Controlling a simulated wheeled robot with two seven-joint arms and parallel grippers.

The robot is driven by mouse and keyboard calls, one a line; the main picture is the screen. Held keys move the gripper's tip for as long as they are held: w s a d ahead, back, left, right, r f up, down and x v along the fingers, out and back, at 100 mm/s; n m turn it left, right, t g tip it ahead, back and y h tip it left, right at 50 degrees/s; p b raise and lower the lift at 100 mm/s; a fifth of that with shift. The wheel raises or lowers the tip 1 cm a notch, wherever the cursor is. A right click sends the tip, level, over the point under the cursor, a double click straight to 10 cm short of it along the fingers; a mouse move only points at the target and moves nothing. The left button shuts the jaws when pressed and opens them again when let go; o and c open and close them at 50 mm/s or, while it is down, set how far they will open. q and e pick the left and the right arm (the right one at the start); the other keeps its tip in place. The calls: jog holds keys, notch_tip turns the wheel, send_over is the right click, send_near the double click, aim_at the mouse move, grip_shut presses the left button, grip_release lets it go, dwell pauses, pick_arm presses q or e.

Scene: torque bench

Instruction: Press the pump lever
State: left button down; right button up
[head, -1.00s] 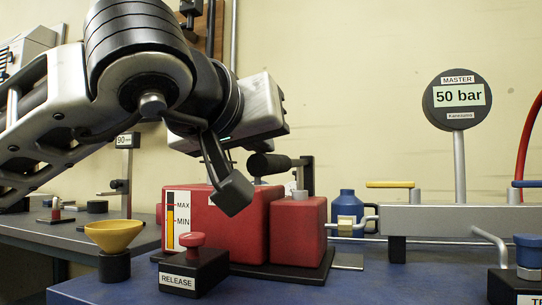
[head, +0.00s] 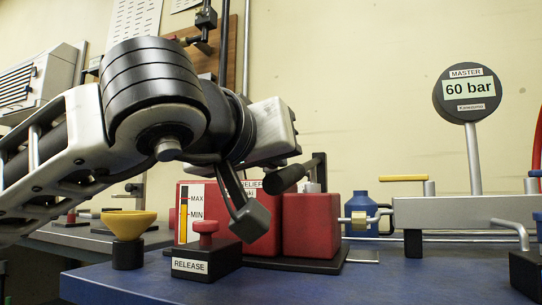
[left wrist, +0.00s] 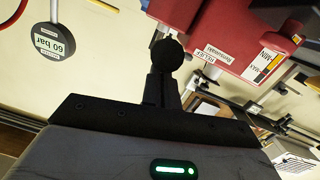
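The pump lever's black grip (head: 288,178) sticks out beside its black upright (head: 319,168) above the red pump body (head: 308,226) in the head view. It slants down toward the left. My left gripper (head: 249,217) is in front and left of the grip, its grey tip low before the red housing. In the left wrist view its fingers (left wrist: 164,90) stand together as one narrow dark stub. A round black end (left wrist: 167,55), seemingly the grip, shows just beyond them. I cannot tell whether they touch. My right gripper is not in view.
The master gauge (head: 468,91) reads 60 bar. A RELEASE block with red knob (head: 208,232) and a yellow funnel (head: 129,224) stand near the left front. A blue bottle (head: 361,206) and a grey manifold (head: 450,210) stand to the right. The blue bench front (head: 390,282) is clear.

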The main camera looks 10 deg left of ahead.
pick_arm(q)
jog(key=shift+w+d+f+g, duration=0.1)
jog(key=shift+d+f+g, duration=0.15)
jog(key=shift+f, duration=0.5)
jog(key=shift+a+r+p, duration=0.1)
jog(key=shift+r+p, duration=0.2)
jog(key=shift+r, duration=0.05)
notch_tip(320, 180, up, 6)
jog(key=a+f+p, duration=0.1)
jog(key=p, duration=0.3)
jog(key=f+v, duration=0.1)
jog(key=v, duration=1)
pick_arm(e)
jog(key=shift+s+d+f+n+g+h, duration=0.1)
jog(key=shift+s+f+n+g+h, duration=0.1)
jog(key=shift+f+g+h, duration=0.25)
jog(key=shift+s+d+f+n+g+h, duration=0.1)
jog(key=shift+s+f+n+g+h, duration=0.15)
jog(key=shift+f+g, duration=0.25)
pick_arm(q)
jog(key=shift+f, duration=0.1)
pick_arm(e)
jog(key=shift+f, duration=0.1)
